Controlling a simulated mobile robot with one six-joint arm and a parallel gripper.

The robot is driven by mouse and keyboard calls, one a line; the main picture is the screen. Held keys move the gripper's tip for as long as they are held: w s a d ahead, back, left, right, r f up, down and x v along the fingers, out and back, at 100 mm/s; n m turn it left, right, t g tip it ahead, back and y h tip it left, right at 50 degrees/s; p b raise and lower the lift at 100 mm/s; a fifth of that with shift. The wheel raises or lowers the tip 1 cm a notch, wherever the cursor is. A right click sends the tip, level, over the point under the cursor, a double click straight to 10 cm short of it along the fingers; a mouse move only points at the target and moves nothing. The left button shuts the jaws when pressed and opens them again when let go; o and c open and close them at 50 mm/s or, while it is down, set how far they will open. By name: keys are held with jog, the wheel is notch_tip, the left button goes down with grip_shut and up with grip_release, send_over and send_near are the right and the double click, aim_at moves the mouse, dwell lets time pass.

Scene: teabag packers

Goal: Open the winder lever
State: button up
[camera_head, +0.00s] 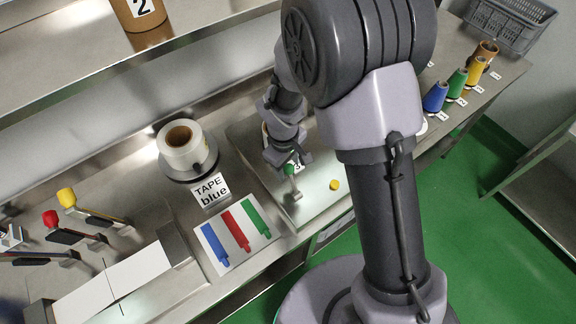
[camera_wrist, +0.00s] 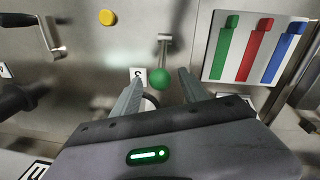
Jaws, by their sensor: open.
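The lever has a green ball knob, seen in the head view (camera_head: 289,169) and in the wrist view (camera_wrist: 160,79). Its thin metal arm (camera_wrist: 163,48) runs from the knob to a small bracket on the metal plate. My gripper (camera_wrist: 160,75) is open, with one finger on each side of the green knob in the wrist view. I cannot tell whether either finger touches it. In the head view my gripper (camera_head: 287,160) is right at the knob and hides part of the area behind it.
A yellow button (camera_head: 334,184) sits on the plate near the lever. A tape roll (camera_head: 182,145), a "TAPE blue" sign (camera_head: 209,190) and a colour card (camera_head: 238,236) lie to the left. Levers with yellow and red knobs (camera_head: 50,218) stand farther left. Coloured cones (camera_head: 435,97) stand at right.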

jog(key=shift+f, duration=0.1)
grip_shut()
dwell(1.4)
